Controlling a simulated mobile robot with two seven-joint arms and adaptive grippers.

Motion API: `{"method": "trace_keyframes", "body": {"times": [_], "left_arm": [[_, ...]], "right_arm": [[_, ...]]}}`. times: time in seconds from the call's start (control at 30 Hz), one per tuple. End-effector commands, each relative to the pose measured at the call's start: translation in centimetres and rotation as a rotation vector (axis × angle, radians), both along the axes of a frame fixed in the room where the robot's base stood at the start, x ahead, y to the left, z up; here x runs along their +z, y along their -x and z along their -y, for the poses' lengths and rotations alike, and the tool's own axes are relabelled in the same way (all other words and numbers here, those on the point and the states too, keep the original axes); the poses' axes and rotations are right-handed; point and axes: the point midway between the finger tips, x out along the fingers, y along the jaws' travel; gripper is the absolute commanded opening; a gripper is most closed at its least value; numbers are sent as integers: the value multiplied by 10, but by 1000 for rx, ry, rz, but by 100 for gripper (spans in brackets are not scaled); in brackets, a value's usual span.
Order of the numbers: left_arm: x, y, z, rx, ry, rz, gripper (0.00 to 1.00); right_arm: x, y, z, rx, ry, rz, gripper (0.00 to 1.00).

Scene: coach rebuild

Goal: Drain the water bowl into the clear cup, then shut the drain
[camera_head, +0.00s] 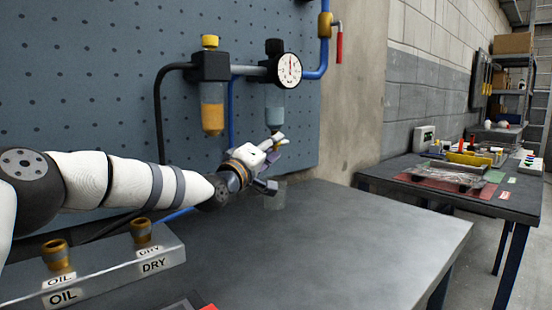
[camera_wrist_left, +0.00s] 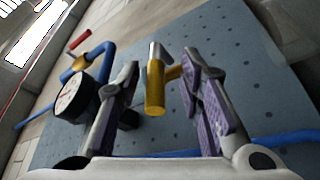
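The water bowl (camera_head: 274,99) hangs below a black head on the pegboard, beside a round gauge (camera_head: 289,70). A small brass drain (camera_head: 275,134) is at its lower end. My left gripper (camera_head: 278,144) is at the drain's height, just below the bowl. In the left wrist view its purple-padded fingers (camera_wrist_left: 163,75) are spread, with a yellow brass fitting (camera_wrist_left: 155,88) between them. I cannot tell whether either finger touches it. The clear cup (camera_head: 276,198) stands on the bench beneath, partly hidden by my gripper. My right gripper is not in view.
An amber-filled bowl (camera_head: 212,108) hangs left of the water bowl. A red-handled valve (camera_head: 339,46) is on the blue pipe at upper right. A block labelled OIL and DRY (camera_head: 110,268) lies at the front left. The bench's right half is clear.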

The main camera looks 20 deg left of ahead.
Motion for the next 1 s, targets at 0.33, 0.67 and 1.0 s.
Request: {"method": "trace_keyframes", "body": {"times": [0.33, 0.67, 1.0], "left_arm": [[8, -8, 2, 0, 0, 6, 34], [7, -7, 2, 1, 0, 5, 0], [17, -6, 3, 0, -39, -48, 0]], "right_arm": [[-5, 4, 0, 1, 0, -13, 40], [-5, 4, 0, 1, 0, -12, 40], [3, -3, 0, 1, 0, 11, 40]]}}
